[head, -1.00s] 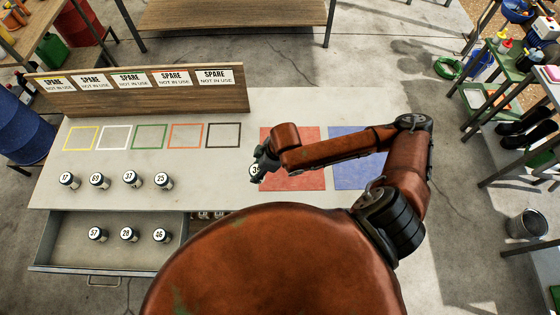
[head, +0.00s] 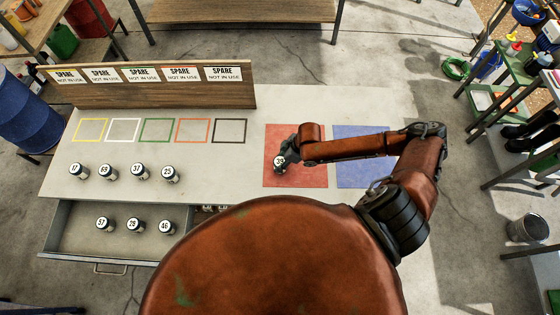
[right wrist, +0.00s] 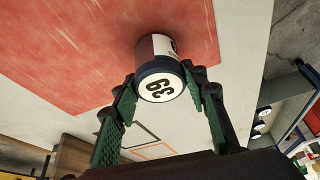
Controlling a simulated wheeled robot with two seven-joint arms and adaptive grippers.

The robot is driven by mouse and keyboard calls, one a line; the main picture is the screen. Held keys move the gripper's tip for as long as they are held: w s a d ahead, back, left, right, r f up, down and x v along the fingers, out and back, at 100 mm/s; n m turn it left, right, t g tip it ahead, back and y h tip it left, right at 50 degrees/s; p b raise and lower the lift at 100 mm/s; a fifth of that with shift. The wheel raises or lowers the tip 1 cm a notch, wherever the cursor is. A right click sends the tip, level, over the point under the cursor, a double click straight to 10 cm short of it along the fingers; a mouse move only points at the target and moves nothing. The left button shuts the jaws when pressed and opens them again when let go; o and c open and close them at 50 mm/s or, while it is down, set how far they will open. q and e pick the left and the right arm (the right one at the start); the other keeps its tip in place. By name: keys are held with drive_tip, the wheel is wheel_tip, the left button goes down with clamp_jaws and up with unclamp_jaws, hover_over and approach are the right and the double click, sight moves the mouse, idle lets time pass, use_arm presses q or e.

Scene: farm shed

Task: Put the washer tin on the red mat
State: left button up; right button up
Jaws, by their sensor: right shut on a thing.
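My right gripper (head: 282,162) is shut on a small tin (head: 279,162) with a dark lid and a white number label, which looks like 39. In the right wrist view, the fingers (right wrist: 163,95) hold the tin (right wrist: 160,80) from both sides near its lid. The tin is over the left part of the red mat (head: 310,177), which lies flat on the table. I cannot tell whether its base touches the mat. The tins show only numbers, with no contents named. My left gripper is not in view.
A blue mat (head: 362,172) lies right of the red one. Several numbered tins stand on the table (head: 250,100) at left, below coloured outline squares. More stand in an open drawer (head: 75,235). A wooden board (head: 160,95) with SPARE labels stands along the back.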

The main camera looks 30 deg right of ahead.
drive_tip(key=shift+f, duration=0.15)
drive_tip(key=o, duration=1.2)
drive_tip(key=shift+o, duration=0.2)
drive_tip(key=b+v, duration=0.1)
drive_tip(key=v, duration=1.1)
